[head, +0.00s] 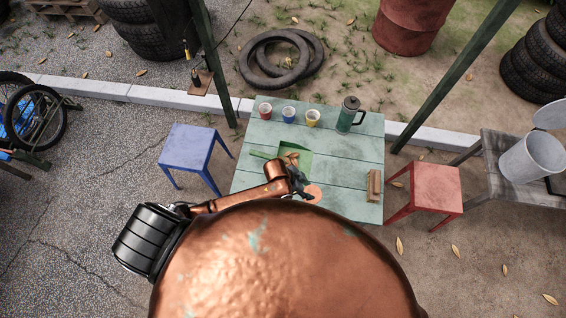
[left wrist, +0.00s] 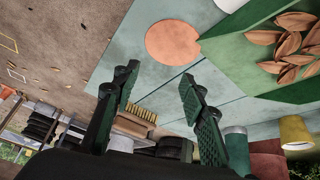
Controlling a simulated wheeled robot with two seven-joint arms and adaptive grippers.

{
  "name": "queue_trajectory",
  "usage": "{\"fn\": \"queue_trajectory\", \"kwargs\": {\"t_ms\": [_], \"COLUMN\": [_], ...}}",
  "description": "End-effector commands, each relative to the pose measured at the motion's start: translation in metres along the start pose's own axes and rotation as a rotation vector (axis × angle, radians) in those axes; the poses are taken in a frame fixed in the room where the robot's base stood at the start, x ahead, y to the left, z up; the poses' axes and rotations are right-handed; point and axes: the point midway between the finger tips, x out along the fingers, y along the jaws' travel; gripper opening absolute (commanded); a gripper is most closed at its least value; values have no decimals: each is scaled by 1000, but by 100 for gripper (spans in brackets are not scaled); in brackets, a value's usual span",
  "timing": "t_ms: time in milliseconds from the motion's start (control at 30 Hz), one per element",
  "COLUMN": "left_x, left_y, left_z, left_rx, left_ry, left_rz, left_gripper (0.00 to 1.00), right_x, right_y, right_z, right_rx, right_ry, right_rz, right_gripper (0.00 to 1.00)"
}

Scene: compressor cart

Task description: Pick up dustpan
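The green dustpan (head: 305,161) lies on the pale green table (head: 345,150), with its handle pointing left and brown leaves in its pan. In the left wrist view the dustpan (left wrist: 232,52) shows at the upper right with leaves on it; its handle is not clear there. My left gripper (head: 301,185) is over the table just near the front side of the pan. In the left wrist view its two fingers (left wrist: 158,80) are apart with nothing held between them. My right gripper is not in view.
A flat copper disc (head: 313,193) lies beside the pan. A brush (head: 374,187) lies at the table's right. Red, blue and yellow cups (head: 312,118) and a green flask (head: 348,115) stand along the back. Blue (head: 188,147) and red (head: 436,187) stools flank the table.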

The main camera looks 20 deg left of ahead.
Motion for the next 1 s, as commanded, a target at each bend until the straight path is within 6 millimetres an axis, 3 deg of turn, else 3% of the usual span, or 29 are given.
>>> {"fn": "queue_trajectory", "kwargs": {"t_ms": [100, 267, 367, 533, 700, 833, 1000], "left_x": [6, 1, -14, -57, -93, -100, -85], "left_y": [0, -29, -69, -146, -196, -209, -211], "left_z": [-14, 7, 31, 70, 91, 100, 110], "left_rx": [197, 375, 438, 461, 445, 435, 434], "left_ry": [-55, -179, -275, -414, -488, -507, -509], "left_rz": [63, 114, 117, 88, 57, 49, 50], "left_gripper": [39, 39, 39, 39, 39, 39, 39], "right_x": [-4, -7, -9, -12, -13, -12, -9], "right_y": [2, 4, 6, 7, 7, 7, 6], "right_z": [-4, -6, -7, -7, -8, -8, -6], "right_rx": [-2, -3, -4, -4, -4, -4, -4], "right_ry": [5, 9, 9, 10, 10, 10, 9], "right_rz": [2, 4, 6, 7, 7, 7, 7], "right_gripper": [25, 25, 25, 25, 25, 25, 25]}}
